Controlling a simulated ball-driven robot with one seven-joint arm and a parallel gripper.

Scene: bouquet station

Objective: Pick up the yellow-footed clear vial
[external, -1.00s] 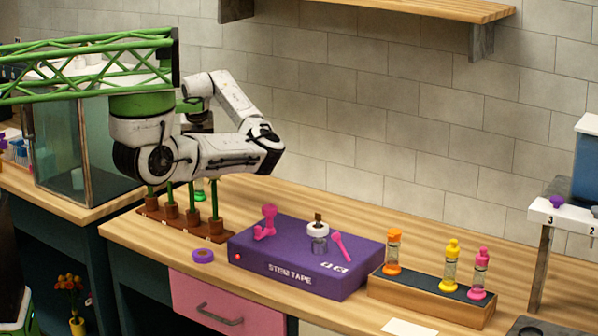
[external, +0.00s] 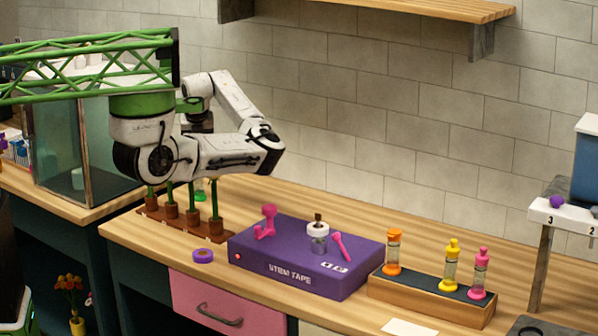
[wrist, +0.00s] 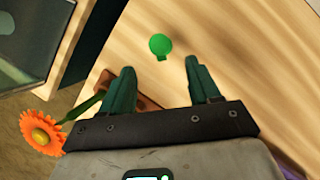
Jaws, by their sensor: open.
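The yellow-footed clear vial (external: 450,265) stands upright in the wooden rack (external: 405,292) at the right, with a yellow cap and foot. It is between the orange-footed vial (external: 393,252) and the pink-footed vial (external: 480,273), closer to the pink one. My gripper (wrist: 160,67) shows in the wrist view with two dark green fingers spread open and nothing between them. The wrist view does not show the yellow vial.
A purple stem tape box (external: 300,262) carrying pink tools lies between my arm and the rack. A brown stand with green stems (external: 190,222) is below my arm. A green object (wrist: 160,44) lies beyond my fingers, and an orange flower (wrist: 42,133) is at left.

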